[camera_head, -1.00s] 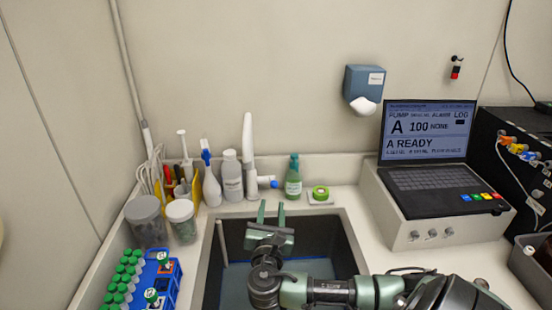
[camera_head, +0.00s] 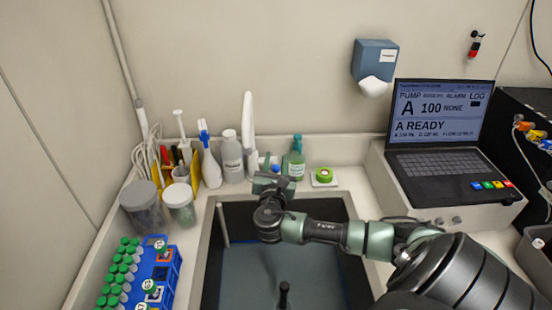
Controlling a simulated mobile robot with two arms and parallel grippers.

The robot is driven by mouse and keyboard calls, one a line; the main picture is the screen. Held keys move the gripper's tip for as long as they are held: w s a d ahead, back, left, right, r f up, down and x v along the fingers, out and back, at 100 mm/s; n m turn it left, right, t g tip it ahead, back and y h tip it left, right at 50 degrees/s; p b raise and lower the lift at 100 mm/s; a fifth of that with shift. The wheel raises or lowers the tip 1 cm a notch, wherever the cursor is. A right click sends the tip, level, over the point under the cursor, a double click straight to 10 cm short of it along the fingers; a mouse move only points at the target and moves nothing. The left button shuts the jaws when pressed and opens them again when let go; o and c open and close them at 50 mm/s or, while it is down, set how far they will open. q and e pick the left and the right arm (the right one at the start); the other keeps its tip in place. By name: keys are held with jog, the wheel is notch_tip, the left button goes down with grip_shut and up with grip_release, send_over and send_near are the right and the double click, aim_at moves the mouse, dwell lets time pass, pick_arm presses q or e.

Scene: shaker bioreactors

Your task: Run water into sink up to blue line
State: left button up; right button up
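The sink (camera_head: 207,247) is a dark basin set in the pale counter. Its lower part shows a flat blue-grey surface (camera_head: 255,275); I cannot tell whether this is water or bare floor. My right gripper (camera_head: 272,181) is at the sink's back edge, close below and in front of the lever. Its fingers are foreshortened, so their opening and any contact are unclear. My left gripper is not in view.
Bottles, including a white one (camera_head: 232,157) and a green one (camera_head: 296,158), line the back counter. A laptop (camera_head: 440,165) is at the right. A black post (camera_head: 284,293) rises inside the sink.

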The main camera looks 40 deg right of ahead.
jog(key=shift+r, duration=0.1)
jog(key=shift+w, duration=0.1)
grip_shut()
